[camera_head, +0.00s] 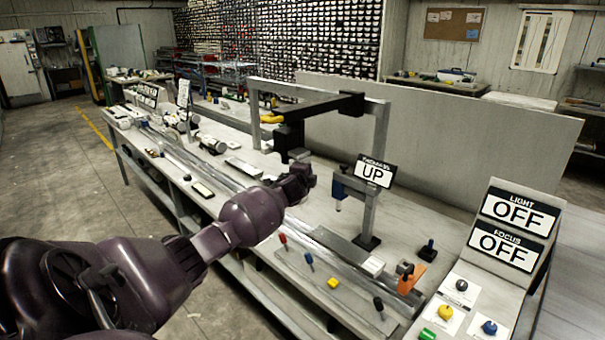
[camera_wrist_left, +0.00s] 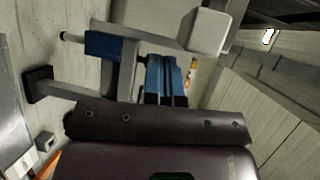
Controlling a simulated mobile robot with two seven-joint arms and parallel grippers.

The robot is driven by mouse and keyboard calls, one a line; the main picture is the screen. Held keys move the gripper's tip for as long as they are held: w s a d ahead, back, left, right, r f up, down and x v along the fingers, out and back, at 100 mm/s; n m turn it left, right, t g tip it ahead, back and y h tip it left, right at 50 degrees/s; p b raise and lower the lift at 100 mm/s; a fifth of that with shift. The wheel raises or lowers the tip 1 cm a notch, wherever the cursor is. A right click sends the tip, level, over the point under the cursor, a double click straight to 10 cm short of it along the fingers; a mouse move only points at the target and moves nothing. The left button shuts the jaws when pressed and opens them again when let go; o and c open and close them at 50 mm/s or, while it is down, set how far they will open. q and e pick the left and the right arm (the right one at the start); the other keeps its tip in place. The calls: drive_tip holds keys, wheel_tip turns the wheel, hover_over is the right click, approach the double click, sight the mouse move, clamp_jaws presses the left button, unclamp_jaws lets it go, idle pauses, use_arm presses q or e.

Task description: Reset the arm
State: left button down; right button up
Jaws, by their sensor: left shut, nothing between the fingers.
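My left arm (camera_head: 130,275), dark purple, reaches in from the lower left over the workbench. My left gripper (camera_head: 305,173) is at its end, in front of the grey gantry frame and left of the small post with the "UP" sign. In the left wrist view the blue gripper fingers (camera_wrist_left: 168,65) lie side by side, shut and empty. The small grey post (camera_head: 367,218) has a short arm with a blue part (camera_head: 340,193), and its sign (camera_head: 374,173) reads "UP". My right gripper does not show.
The grey gantry (camera_head: 382,130) with a black unit stands behind my gripper. A panel (camera_head: 517,230) at right reads "LIGHT OFF" and "FOCUS OFF", with coloured knobs below. Small coloured tools and an orange holder (camera_head: 410,280) sit on the bench front. The left floor is open.

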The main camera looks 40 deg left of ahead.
use_arm(q)
drive_tip(key=shift+s+a+r, duration=0.1)
drive_tip(key=shift+s+r, duration=0.1)
drive_tip(key=shift+s, duration=0.55)
drive_tip(key=shift+n, duration=0.3)
drive_tip(key=d+n+t+h, duration=0.2)
drive_tip(key=d+h, duration=0.1)
drive_tip(key=d, duration=0.8)
drive_tip(key=s+d+f+n+g+h, duration=0.1)
drive_tip(key=s+d+f+n+h, duration=0.25)
drive_tip(key=s+d+f, duration=0.8)
drive_tip(key=s+d+f+n+g, duration=0.1)
drive_tip(key=s+d+f, duration=0.3)
drive_tip(key=s, duration=0.4)
drive_tip(key=s+d+f+n+g, duration=0.1)
drive_tip(key=s+d+f, duration=0.3)
drive_tip(key=s, duration=0.5)
drive_tip(key=s+d+f+n+g, duration=0.2)
drive_tip(key=s+d+f+n, duration=0.1)
drive_tip(key=s+f, duration=0.3)
drive_tip(key=s+d, duration=0.1)
drive_tip(key=s, duration=0.1)
drive_tip(key=shift+s+f+n+b, duration=0.15)
drive_tip(key=shift+s+n+b, duration=0.2)
drive_tip(key=shift+s+b, duration=0.05)
drive_tip(key=shift+d+h, duration=0.1)
drive_tip(key=shift+h, duration=0.15)
